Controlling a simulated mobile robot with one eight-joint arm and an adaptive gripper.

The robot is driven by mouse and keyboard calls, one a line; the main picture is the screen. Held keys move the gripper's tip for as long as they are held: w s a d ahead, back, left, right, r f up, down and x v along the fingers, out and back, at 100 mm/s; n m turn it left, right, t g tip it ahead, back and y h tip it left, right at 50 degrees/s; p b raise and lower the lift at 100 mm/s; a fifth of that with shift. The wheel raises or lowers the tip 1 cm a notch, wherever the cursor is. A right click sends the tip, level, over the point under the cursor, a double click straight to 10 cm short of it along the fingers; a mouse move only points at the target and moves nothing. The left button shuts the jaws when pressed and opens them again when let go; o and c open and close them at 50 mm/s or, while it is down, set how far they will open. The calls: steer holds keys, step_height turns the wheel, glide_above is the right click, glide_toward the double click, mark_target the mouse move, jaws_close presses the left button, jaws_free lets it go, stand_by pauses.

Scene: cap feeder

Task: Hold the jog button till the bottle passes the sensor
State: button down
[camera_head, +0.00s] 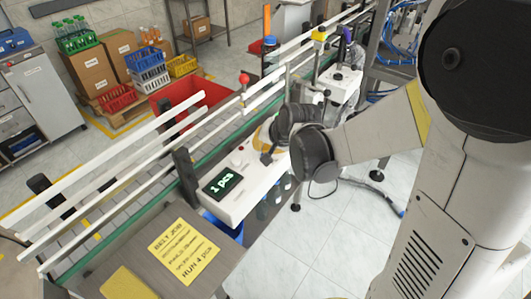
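My gripper (267,156) is low over the far part of a white control box (236,207) beside the conveyor. Its fingers are small and dark here, so I cannot tell whether they are open or shut, or whether they touch a button. The box has a display (222,184) reading "1 pcs" and a pale round knob (237,161). The jog button cannot be made out for certain; my wrist covers part of the box. The sensor is not clearly identifiable.
The conveyor (130,207) with white guide rails runs from lower left to upper right. A red-ball post (244,78) stands beside it. A yellow job sheet (184,251) reads "RUN 4 pcs". A second white box (341,84) stands farther back. Crates and cartons sit behind.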

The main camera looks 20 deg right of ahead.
steer(key=shift+r, duration=0.5)
step_height(320, 180, up, 5)
steer(key=p, duration=0.4)
steer(key=shift+p, duration=0.3)
steer(key=s+r+n+b, duration=0.1)
steer(key=s+r+n, duration=0.1)
steer(key=s, duration=0.8)
steer(key=s+r+n+h+b, duration=0.1)
steer(key=s+r+n+b, duration=0.1)
steer(key=s, duration=0.9)
steer(key=shift+d+r+n+h, duration=0.3)
steer(key=shift+r+n, duration=0.4)
steer(key=shift+n, duration=0.5)
